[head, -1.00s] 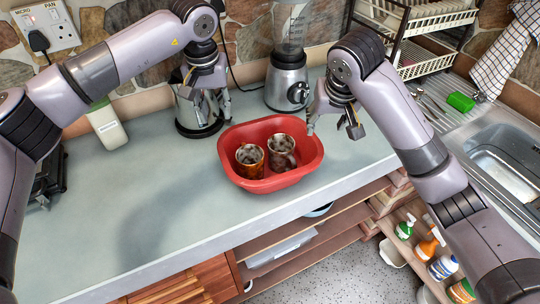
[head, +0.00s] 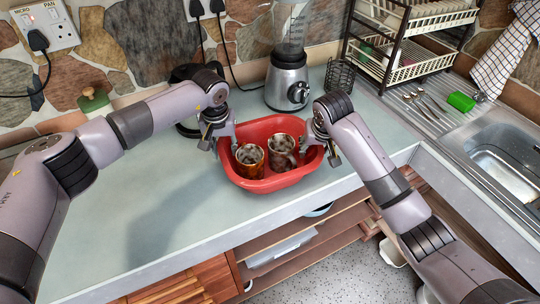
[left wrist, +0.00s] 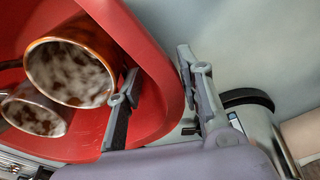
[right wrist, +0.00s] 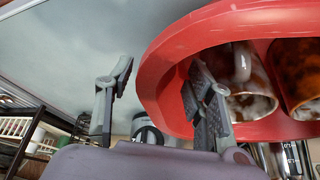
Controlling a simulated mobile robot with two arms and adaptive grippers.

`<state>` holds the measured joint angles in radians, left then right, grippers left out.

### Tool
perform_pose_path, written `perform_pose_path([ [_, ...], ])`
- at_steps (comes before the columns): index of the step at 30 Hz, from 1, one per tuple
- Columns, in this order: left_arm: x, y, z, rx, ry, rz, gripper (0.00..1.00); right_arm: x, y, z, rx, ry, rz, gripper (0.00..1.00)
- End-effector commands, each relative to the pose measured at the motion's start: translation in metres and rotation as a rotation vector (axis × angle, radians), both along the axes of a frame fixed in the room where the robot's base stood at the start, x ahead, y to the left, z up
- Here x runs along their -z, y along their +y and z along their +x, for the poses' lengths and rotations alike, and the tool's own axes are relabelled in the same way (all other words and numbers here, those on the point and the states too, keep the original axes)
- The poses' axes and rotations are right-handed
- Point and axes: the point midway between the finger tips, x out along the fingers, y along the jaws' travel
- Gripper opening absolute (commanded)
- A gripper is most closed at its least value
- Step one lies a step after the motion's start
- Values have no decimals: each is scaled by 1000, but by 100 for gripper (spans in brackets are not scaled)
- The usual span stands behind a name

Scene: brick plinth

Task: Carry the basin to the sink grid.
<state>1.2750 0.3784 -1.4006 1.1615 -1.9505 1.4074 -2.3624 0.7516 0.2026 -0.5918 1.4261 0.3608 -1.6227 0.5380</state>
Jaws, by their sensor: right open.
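The red basin (head: 262,188) stands on the grey worktop with two brown-and-white mugs, the left mug (head: 250,161) and the right mug (head: 282,151), inside. My left gripper (head: 223,143) is at the basin's left side. In the left wrist view its open fingers (left wrist: 158,88) straddle the basin wall, one inside and one outside. My right gripper (head: 322,148) is at the right side. In the right wrist view its open fingers (right wrist: 155,100) straddle the red rim (right wrist: 160,75). The ribbed metal sink grid (head: 425,108) lies at the right, beside the sink (head: 505,165).
A blender (head: 287,80) stands behind the basin, and a dark wire holder (head: 340,78) right of it. A dish rack (head: 405,50) stands behind.

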Motion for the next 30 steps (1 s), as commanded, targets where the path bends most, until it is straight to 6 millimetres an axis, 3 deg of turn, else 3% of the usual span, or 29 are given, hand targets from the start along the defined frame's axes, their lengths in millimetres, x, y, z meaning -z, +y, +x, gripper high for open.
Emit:
perform_pose_path([
  [11,3,0,0,0,0,0,33,3,0,1,0,0,0,47],
  [26,3,0,0,0,0,0,0,3,0,1,0,0,-1,14],
  [30,3,0,1,0,-1,0,0,3,0,1,0,0,-1,5],
])
